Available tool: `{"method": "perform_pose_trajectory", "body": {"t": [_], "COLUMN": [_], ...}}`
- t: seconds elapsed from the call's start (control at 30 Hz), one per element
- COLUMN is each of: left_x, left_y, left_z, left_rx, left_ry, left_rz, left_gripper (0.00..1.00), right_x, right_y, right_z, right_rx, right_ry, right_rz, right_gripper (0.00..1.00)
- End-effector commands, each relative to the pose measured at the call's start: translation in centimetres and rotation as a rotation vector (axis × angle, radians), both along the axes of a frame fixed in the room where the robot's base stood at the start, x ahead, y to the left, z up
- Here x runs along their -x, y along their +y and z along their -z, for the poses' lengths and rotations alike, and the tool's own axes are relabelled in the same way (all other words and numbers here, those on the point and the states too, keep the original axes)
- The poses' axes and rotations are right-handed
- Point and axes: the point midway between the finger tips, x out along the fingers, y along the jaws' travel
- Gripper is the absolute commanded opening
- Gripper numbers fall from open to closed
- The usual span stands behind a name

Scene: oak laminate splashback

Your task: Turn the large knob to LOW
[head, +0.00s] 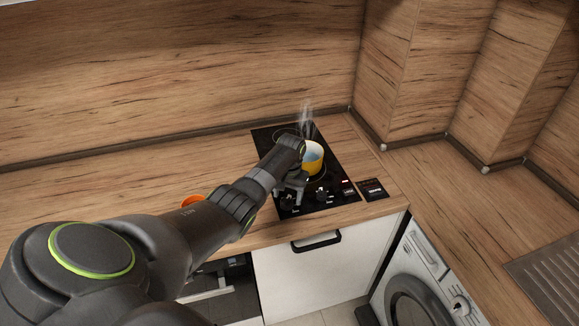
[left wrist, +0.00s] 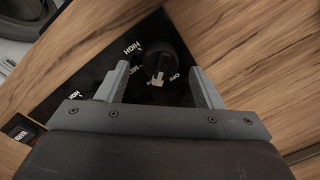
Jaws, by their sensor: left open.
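The black cooktop (head: 333,180) is set in the wooden counter. A round black knob (left wrist: 163,60) shows in the left wrist view, with a white mark on its lower edge, close to the printed OFF. MID and HIGH are printed to its left; LOW is not readable. My left gripper (left wrist: 160,70) is open, its two fingers on either side of this knob in the picture; contact cannot be told. In the head view the left gripper (head: 289,191) is over the cooktop's front-left part. Another dark knob (head: 322,194) shows right of it. My right gripper is not in view.
An orange bowl (head: 192,200) is partly hidden behind my left arm. A small black panel (head: 373,189) lies right of the cooktop. The counter's back left is clear.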

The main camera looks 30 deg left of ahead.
Motion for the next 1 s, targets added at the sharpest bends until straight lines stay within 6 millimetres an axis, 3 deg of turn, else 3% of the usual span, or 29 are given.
{"method": "perform_pose_trajectory", "body": {"t": [0.23, 0.7, 1.0], "left_x": [-0.1, -0.3, -0.2], "left_y": [-0.1, -0.7, -0.8], "left_z": [-4.1, -13.3, -15.2], "left_rx": [-0.002, -0.002, 0.000], "left_ry": [-0.006, -0.005, -0.002], "left_rz": [0.000, -0.001, 0.001], "left_gripper": [0.60, 0.60, 0.60], "right_x": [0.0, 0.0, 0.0], "right_y": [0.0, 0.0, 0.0], "right_z": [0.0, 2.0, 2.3], "right_rx": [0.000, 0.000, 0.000], "right_ry": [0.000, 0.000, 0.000], "right_rz": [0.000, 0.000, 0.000], "right_gripper": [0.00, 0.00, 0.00]}}
